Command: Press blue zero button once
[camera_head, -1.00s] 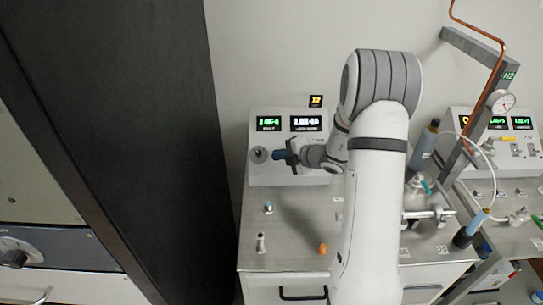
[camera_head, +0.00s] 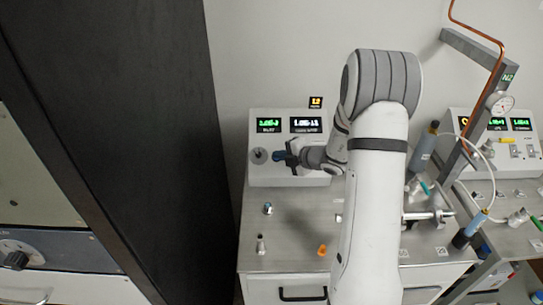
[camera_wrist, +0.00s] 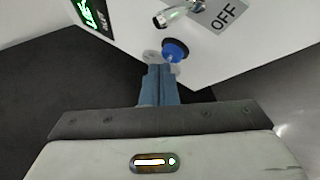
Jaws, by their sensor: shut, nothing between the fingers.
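The blue button (camera_wrist: 175,50) is a round blue cap on the white instrument panel (camera_wrist: 135,42) in the wrist view. My gripper (camera_wrist: 161,68) has its blue fingers together and empty, their tips just below and left of the button. I cannot tell whether they touch it. In the head view my gripper (camera_head: 276,156) is at the front of the white instrument box (camera_head: 287,176), below its green and white displays. The button cannot be made out there.
A metal toggle switch (camera_wrist: 170,16) beside an OFF label (camera_wrist: 225,14) sits close to the button. A grey knob (camera_head: 259,155) is left of my gripper. Small fittings, including an orange one (camera_head: 322,250), stand on the bench. A dark cabinet side (camera_head: 165,150) rises at left.

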